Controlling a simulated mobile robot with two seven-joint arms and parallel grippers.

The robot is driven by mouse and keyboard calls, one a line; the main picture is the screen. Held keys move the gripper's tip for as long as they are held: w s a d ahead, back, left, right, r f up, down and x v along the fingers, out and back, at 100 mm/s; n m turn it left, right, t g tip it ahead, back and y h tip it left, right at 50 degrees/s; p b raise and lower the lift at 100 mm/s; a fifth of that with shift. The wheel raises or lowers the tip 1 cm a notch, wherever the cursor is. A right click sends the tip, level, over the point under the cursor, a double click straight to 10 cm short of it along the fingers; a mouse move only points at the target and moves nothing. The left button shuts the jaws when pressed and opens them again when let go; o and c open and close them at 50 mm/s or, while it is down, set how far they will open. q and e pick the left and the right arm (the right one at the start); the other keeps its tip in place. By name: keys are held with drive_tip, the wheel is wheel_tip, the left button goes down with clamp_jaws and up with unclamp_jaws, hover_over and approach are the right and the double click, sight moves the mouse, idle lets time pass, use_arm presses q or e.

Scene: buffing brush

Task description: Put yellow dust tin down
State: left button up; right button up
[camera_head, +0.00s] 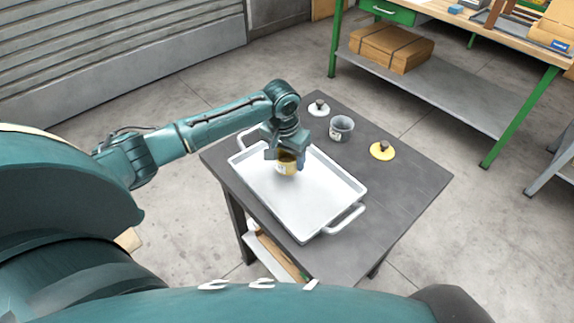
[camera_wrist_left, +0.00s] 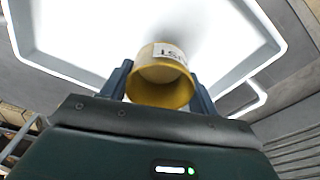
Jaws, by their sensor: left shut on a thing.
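The yellow dust tin (camera_head: 286,167) is a small open cup with a white label. My left gripper (camera_head: 285,160) is shut on it, one finger on each side, over the upper part of the white tray (camera_head: 320,200). In the left wrist view the tin (camera_wrist_left: 162,78) sits between the fingers of my left gripper (camera_wrist_left: 160,85), its open mouth towards the camera and lettering on its label. The tray fills the background there. I cannot tell whether the tin's base touches the tray. My right gripper is not in view.
On the dark table (camera_head: 405,185), beyond the tray, stand a grey tin (camera_head: 341,128), a white lid with a dark knob (camera_head: 318,108) and a yellow lid with a dark knob (camera_head: 382,151). The tray's handles stick out at both ends. A green-framed workbench (camera_head: 440,90) stands behind.

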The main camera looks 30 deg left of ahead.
sight(287, 165)
use_arm(q)
wheel_tip(287, 165, down, 3)
drive_tip(key=shift+r, duration=0.15)
drive_tip(key=shift+f, duration=0.25)
drive_tip(key=shift+f, duration=0.15)
drive_tip(key=o, duration=1.1)
drive_tip(key=shift+c, duration=0.2)
